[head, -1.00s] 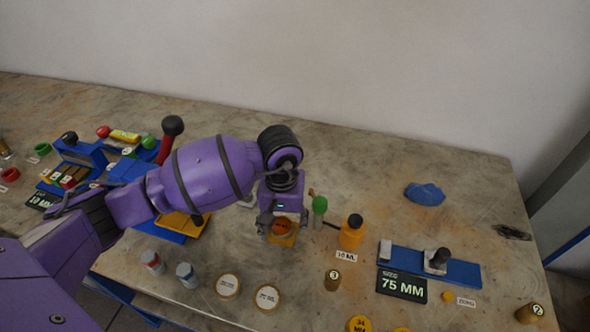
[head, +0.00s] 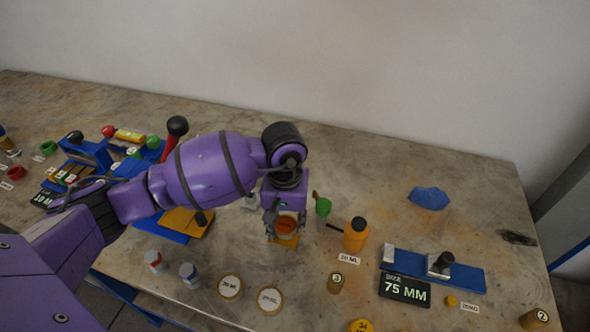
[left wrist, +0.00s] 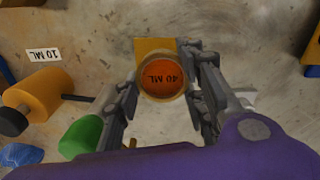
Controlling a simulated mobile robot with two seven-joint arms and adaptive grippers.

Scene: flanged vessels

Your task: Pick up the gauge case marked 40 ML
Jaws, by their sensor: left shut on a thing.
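The gauge case marked 40 ML has an orange round top (left wrist: 162,78) with dark lettering, upside down in the left wrist view. In the head view its orange top (head: 286,226) shows below my left gripper (head: 285,232). The left gripper (left wrist: 165,100) is shut on the case, with a finger on each side of it. A yellow-orange flat piece (left wrist: 155,45) shows beside the case at the table. I cannot tell whether the case touches the table. My right gripper is not in view.
A blue gauge block with a 75 MM sign (head: 404,289) is farther right. Two round lids (head: 230,287) lie in front. The back right table is mostly clear.

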